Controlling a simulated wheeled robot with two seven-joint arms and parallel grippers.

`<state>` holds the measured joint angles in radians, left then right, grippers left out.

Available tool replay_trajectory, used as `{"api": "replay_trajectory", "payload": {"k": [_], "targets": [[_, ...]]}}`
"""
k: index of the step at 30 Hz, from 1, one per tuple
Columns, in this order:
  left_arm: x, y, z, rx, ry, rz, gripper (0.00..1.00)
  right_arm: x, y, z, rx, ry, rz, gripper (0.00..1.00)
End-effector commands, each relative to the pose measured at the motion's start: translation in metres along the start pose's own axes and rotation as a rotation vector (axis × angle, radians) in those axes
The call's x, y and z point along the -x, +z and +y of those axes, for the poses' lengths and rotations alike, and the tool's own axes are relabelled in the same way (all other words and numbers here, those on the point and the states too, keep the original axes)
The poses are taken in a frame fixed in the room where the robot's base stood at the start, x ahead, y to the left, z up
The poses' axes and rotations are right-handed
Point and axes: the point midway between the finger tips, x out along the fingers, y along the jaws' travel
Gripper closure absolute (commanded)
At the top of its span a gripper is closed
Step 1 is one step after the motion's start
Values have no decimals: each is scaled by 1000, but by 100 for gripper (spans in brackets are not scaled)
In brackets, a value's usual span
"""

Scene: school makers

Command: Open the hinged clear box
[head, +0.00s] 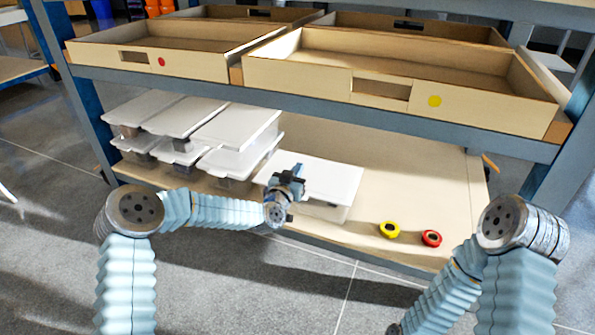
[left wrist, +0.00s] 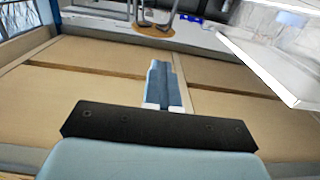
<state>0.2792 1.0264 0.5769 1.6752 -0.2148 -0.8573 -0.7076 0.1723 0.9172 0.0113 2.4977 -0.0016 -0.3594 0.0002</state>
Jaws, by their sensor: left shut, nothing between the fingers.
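The clear box with a flat white lid (head: 335,180) stands alone on the lower shelf, right of the stacked boxes. Its lid looks down in the head view, and its clear front wall shows below the lid's edge. A white panel, apparently a box lid (left wrist: 270,68), shows at the right of the left wrist view. My left gripper (head: 298,170) is at the box's front left part and hides some of it. I cannot tell if it touches the lid. Its fingers also show in the left wrist view (left wrist: 162,82), shut and empty. My right gripper is not clearly visible.
Several lidded clear boxes (head: 190,125) are stacked left of the box. A yellow roll (head: 389,230) and a red roll (head: 431,239) lie at the shelf's front right. The shelf (head: 410,190) is bare behind them. Wooden trays (head: 300,75) sit on the level above.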

Motion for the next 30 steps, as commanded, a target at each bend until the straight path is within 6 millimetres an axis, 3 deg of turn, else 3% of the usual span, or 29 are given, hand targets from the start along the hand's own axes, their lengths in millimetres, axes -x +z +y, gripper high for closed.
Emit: {"api": "replay_trajectory", "payload": {"k": [5, 24, 30], "targets": [[0, 0, 0, 0, 0, 0, 100, 0, 0, 0, 0, 0, 0, 57], [0, 0, 0, 0, 0, 0, 3, 0, 0, 0, 0, 0, 0, 57], [0, 0, 0, 0, 0, 0, 0, 0, 0, 0, 0, 0, 0, 57]]}}
